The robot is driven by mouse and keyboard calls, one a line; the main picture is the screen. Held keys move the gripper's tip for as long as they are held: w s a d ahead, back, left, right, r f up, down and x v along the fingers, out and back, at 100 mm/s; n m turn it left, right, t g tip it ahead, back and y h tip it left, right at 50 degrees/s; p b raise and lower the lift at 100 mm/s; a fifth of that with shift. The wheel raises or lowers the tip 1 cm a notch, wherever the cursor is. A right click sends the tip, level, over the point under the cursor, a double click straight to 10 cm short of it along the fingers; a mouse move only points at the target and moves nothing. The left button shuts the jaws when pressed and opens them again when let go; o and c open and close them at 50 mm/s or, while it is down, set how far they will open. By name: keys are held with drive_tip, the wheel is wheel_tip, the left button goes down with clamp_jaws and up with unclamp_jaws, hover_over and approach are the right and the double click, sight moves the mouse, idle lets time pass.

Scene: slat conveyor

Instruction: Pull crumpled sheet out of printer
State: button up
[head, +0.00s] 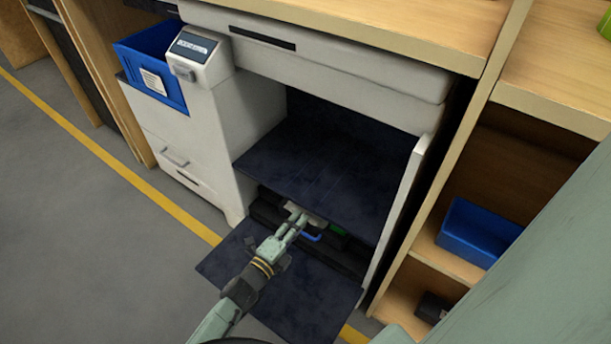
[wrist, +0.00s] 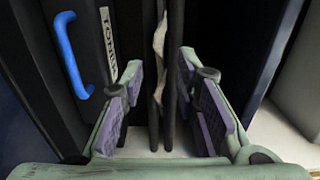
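The white printer (head: 230,110) stands open at its lower front, with a dark flap (head: 310,300) folded down. My gripper (head: 297,214) reaches over this flap into the opening. In the wrist view its two purple-padded fingers (wrist: 163,95) are apart. The crumpled sheet (wrist: 160,45) shows there as a narrow pale strip between two dark bars or rollers (wrist: 171,70). It lies between and ahead of the fingers, with a visible gap on each side. A pale patch, probably the sheet, shows beside the fingertips in the head view (head: 313,218). Most of the sheet is hidden.
A blue handle (wrist: 72,55) and a toner label (wrist: 109,30) are left of the fingers in the wrist view. A dark panel (head: 325,165) overhangs the opening. The printer's side panel (head: 400,215) and a wooden shelf with a blue bin (head: 478,232) stand right.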

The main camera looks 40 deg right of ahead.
drive_tip(key=shift+x, duration=1.3)
drive_tip(key=shift+a, duration=0.15)
clamp_jaws()
